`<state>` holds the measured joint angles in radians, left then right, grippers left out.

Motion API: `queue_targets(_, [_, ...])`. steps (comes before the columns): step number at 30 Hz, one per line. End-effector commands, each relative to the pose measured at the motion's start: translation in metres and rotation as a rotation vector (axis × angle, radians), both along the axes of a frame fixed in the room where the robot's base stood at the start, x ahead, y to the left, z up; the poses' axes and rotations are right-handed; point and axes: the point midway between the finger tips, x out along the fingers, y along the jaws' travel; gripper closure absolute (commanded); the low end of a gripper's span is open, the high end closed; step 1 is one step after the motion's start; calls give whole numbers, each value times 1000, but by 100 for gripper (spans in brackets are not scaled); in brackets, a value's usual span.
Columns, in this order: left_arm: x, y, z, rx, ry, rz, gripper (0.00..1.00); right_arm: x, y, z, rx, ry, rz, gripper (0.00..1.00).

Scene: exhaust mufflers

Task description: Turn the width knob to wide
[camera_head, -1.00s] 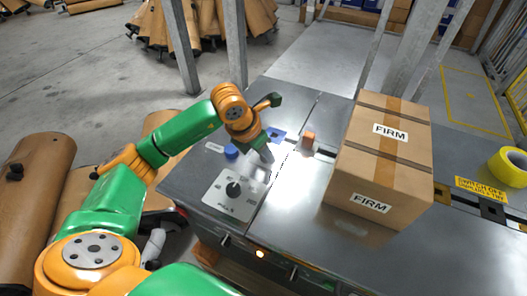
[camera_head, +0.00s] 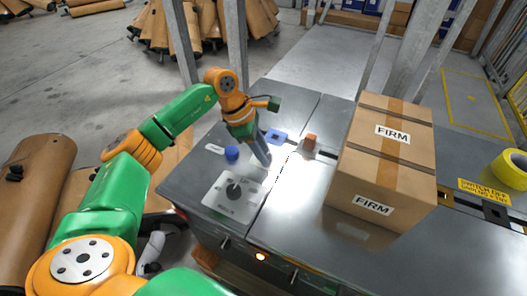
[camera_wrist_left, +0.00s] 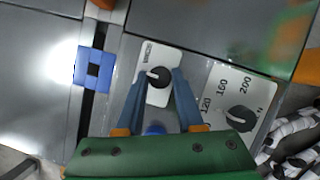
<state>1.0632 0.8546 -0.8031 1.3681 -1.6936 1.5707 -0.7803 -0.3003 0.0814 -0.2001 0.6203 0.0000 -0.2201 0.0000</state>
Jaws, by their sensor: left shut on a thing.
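The width knob is taken to be the small black knob (camera_wrist_left: 160,76) on a narrow white plate (camera_wrist_left: 158,97) in the left wrist view. A pale mark shows on its left side; the plate's lettering is too small to read. My left gripper (camera_wrist_left: 159,78) has its two blue-grey fingers on either side of this knob, shut on it. In the head view my left gripper (camera_head: 263,162) points down at the machine top and hides most of that knob. A larger dial knob (camera_wrist_left: 240,118), with 120, 160 and 200 around it, sits beside it and also shows in the head view (camera_head: 233,190). My right gripper is out of view.
A blue round cap (camera_head: 231,152) stands close to the gripper. A blue square piece (camera_head: 277,136) and a small brown block (camera_head: 309,141) lie beyond. A carton marked FIRM (camera_head: 385,155) stands to the right, with yellow tape (camera_head: 511,168) farther right.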

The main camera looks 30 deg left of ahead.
Motion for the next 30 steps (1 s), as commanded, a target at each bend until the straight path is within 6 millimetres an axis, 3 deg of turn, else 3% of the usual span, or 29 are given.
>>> queue_targets(15, [4,0,0,0,-1,-458,100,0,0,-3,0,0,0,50])
queue_targets(30, [5,0,0,1,-2,-692,100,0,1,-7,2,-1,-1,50])
